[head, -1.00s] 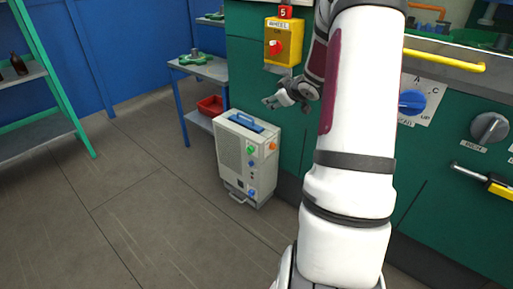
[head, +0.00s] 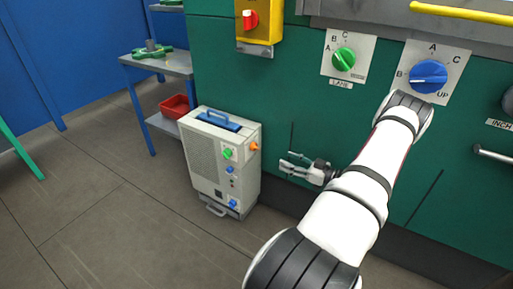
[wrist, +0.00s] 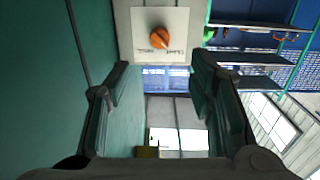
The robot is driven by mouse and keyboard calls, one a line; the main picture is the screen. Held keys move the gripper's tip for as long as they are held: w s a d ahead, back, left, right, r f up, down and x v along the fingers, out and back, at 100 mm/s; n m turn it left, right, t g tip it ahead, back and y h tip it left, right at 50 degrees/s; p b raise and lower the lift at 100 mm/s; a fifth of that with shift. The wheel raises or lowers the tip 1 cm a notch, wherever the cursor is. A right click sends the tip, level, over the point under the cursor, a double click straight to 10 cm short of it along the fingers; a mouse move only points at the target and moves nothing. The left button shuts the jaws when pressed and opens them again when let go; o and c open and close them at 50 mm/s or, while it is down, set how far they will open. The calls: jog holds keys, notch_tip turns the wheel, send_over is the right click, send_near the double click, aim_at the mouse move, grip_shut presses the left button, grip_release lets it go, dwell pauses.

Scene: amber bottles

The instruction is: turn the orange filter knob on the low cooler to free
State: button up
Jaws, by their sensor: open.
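The low cooler (head: 207,165) is a pale grey box standing on the floor against the green cabinet in the head view. The orange filter knob (head: 253,146) sits on its right side, near the top. In the wrist view the orange knob (wrist: 158,38) shows on a white plate with small labels on either side, too small to read surely. My gripper (head: 287,166) is open and empty, to the right of the cooler and apart from the knob. In the wrist view its fingers (wrist: 160,85) frame an empty gap, with the knob above that gap.
The green cabinet (head: 225,75) stands close behind my gripper and carries a green lane knob (head: 344,59) and a blue knob (head: 428,76). A small table (head: 165,64) with a red bin (head: 174,106) is left of it. Floor in front of the cooler is clear.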

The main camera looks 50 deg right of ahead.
aim_at(255, 147)
jog(key=w+a+b, duration=0.1)
jog(key=w+b, duration=0.2)
jog(key=w, duration=1)
jog(key=shift+w, duration=0.2)
jog(key=c, duration=1.2)
